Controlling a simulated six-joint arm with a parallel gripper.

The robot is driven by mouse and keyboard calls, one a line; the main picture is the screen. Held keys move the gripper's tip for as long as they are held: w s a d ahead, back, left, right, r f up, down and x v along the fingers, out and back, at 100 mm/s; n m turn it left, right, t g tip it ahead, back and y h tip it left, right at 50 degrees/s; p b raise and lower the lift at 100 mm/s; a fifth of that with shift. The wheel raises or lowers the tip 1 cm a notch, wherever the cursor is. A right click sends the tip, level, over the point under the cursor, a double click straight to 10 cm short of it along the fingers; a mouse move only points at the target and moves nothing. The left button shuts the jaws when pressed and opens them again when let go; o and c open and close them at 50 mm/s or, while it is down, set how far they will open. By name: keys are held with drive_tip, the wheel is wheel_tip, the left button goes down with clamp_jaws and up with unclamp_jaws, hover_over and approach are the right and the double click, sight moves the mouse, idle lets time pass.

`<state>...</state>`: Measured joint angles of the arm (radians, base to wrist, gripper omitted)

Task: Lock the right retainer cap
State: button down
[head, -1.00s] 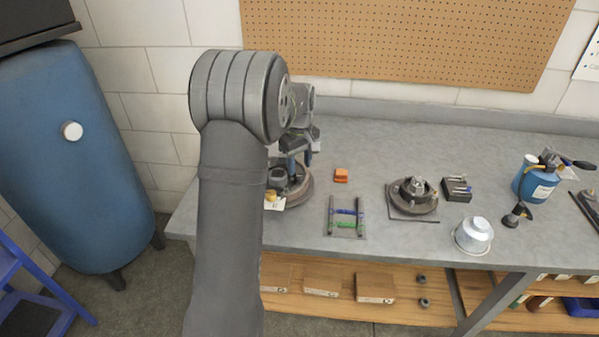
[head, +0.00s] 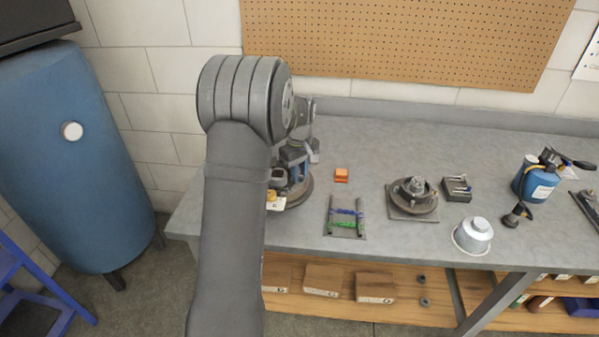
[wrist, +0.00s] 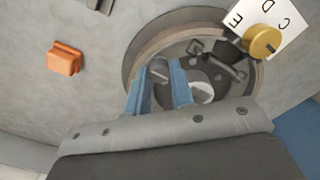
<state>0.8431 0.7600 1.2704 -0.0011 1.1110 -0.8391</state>
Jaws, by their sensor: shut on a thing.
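My gripper (wrist: 160,88) has blue fingers, reaching into a round brown-rimmed brake assembly (wrist: 134,62) in the wrist view. The fingers are shut on a small grey cylindrical piece (wrist: 158,72), which looks like a retainer cap. The fingers hide its lower part, so I cannot tell whether it is locked. Inside the assembly a grey metal lever (wrist: 226,64) lies right of the fingers, and a pale round part (wrist: 201,92) shows beside the right finger. In the head view the assembly (head: 300,192) stands at the bench's left end, partly behind my arm.
A white lettered card (wrist: 284,23) with a yellow knob (wrist: 263,41) overlaps the assembly's upper right edge. An orange block (wrist: 64,58) lies left of it. Farther right on the bench (head: 390,255) are a dark hub (head: 416,192), a white pot (head: 473,234) and a blue canister (head: 535,184).

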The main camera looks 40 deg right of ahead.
drive_tip(key=m, duration=0.4)
drive_tip(key=shift+m, duration=0.4)
drive_tip(key=m, duration=0.9)
drive_tip(key=shift+m, duration=1.9)
drive_tip(key=c, duration=1.3)
unclamp_jaws()
drive_tip(key=shift+o, duration=0.2)
